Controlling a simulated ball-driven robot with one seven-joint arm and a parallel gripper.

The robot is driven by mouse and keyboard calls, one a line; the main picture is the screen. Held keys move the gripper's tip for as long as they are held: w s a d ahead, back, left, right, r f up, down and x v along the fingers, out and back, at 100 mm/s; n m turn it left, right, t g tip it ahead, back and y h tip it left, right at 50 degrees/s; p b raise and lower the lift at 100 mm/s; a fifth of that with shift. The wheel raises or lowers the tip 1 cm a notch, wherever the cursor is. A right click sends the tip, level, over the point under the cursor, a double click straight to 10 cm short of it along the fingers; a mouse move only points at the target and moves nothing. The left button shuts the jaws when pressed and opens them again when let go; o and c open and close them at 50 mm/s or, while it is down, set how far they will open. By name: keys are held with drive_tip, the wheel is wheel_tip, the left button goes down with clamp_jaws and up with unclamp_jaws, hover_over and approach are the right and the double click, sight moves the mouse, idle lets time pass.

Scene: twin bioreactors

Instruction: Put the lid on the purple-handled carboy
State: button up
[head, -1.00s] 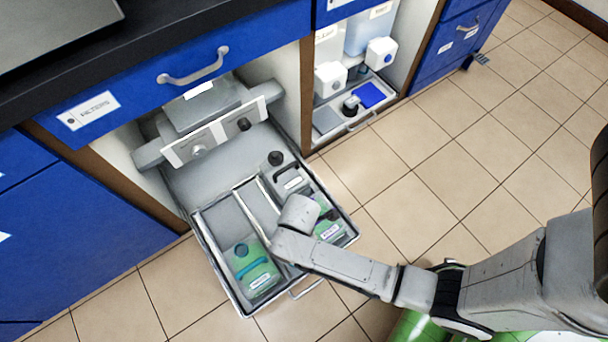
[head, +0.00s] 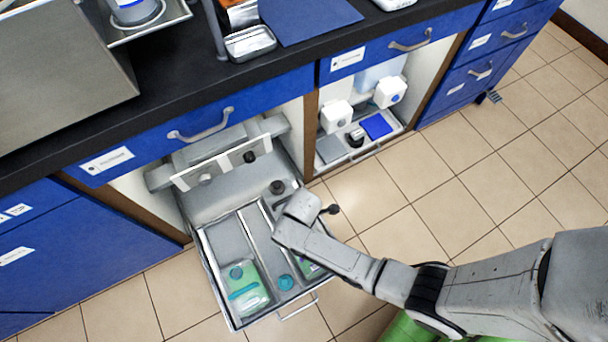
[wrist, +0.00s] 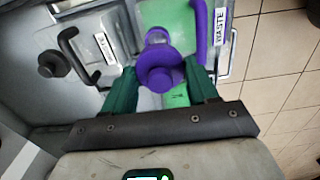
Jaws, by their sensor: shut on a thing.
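My gripper (wrist: 162,70) is shut on a purple round lid (wrist: 160,78), held between its green fingers in the wrist view. The purple-handled carboy shows beyond it: a green body (wrist: 180,18), a purple handle (wrist: 200,32) and a "WASTE" label. A pale, purple-rimmed round part (wrist: 157,37) shows just behind the lid. I cannot tell whether it is the carboy's neck or whether the lid touches it. In the head view my arm covers the gripper and most of this carboy; only a green part (head: 313,270) shows in the tray's right compartment.
The pulled-out tray (head: 212,280) holds a teal-handled green carboy (head: 243,290) at left. A teal lid (head: 286,282) lies in the middle compartment. The counter (head: 190,75) overhangs behind; floor at right is clear.

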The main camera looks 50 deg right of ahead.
drive_tip(key=shift+d+r, duration=0.15)
drive_tip(key=shift+d+f, duration=0.1)
drive_tip(key=shift+f, duration=0.2)
wheel_tip(320, 180, down, 4)
drive_tip(key=b, duration=0.4)
drive_tip(key=shift+r, duration=0.15)
drive_tip(key=shift+w+f+b, duration=0.1)
drive_tip(key=shift+f+b, duration=0.95)
drive_tip(key=shift+f, duration=0.05)
drive_tip(key=shift+f, duration=0.5)
idle(0.4)
drive_tip(key=o, duration=1.3)
